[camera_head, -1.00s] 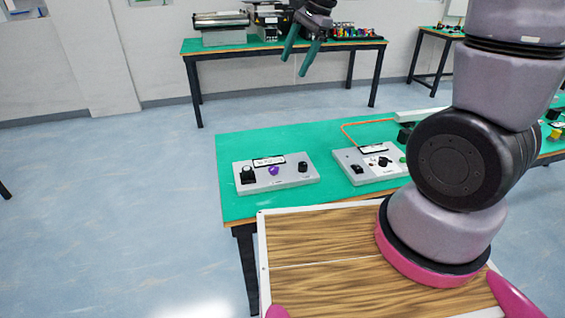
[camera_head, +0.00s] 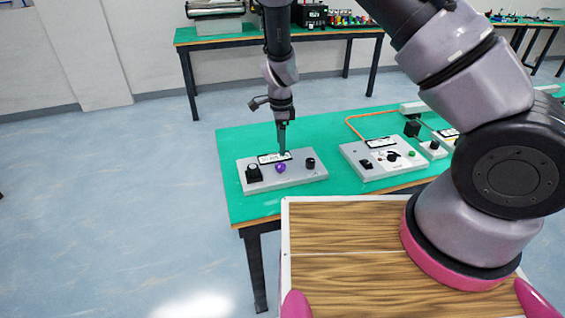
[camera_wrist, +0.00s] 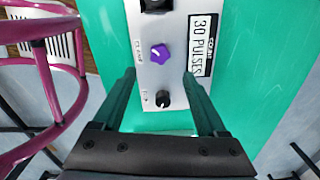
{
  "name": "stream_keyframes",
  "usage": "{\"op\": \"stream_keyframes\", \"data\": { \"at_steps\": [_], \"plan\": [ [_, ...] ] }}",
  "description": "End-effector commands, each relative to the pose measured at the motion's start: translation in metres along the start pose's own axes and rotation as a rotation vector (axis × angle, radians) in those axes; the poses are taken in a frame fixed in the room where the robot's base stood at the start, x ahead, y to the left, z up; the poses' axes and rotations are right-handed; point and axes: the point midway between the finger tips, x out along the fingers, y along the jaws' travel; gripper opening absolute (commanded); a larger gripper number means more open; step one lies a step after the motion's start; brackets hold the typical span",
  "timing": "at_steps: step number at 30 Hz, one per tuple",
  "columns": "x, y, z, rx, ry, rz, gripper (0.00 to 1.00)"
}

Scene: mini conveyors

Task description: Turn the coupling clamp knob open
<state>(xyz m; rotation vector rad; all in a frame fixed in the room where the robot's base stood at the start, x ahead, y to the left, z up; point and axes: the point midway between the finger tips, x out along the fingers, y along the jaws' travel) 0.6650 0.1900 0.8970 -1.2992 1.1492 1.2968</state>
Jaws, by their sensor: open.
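A purple knob (camera_head: 252,168) with a pointed shape sits on the top of a light grey control box (camera_head: 306,178). In the wrist view the purple knob (camera_wrist: 160,54) lies just past the fingertips, near the middle between them. A round black knob (camera_wrist: 163,99) on the same box shows between the fingers. The small labels beside these knobs are too blurred to read surely. My gripper (camera_wrist: 158,74) is open and empty, pointing down over the box. In the head view my gripper (camera_head: 282,150) covers part of the box near its display; contact cannot be told.
The box's display (camera_wrist: 206,42) reads "30 PULSES". A black block-like knob (camera_head: 253,174) stands at the box's left end. A second grey box (camera_head: 368,172) with a cable is to the right on the green table (camera_head: 235,207). Bare green surface surrounds the first box.

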Motion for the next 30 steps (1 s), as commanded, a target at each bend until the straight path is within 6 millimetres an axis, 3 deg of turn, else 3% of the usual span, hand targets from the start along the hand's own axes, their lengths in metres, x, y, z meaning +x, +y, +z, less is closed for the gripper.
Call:
{"op": "stream_keyframes", "data": {
  "at_steps": [6,12,18,26,30],
  "plan": [
    [0.044,0.001,-0.001,0.0,0.001,0.003,0.75],
    [0.074,0.0,-0.001,-0.001,0.0,0.002,0.75],
    [0.087,0.0,0.0,-0.001,-0.001,0.001,0.75],
    [0.088,0.0,0.0,-0.001,-0.001,0.001,0.75],
    [0.088,0.0,0.0,-0.002,-0.001,0.001,0.25]
  ]
}}
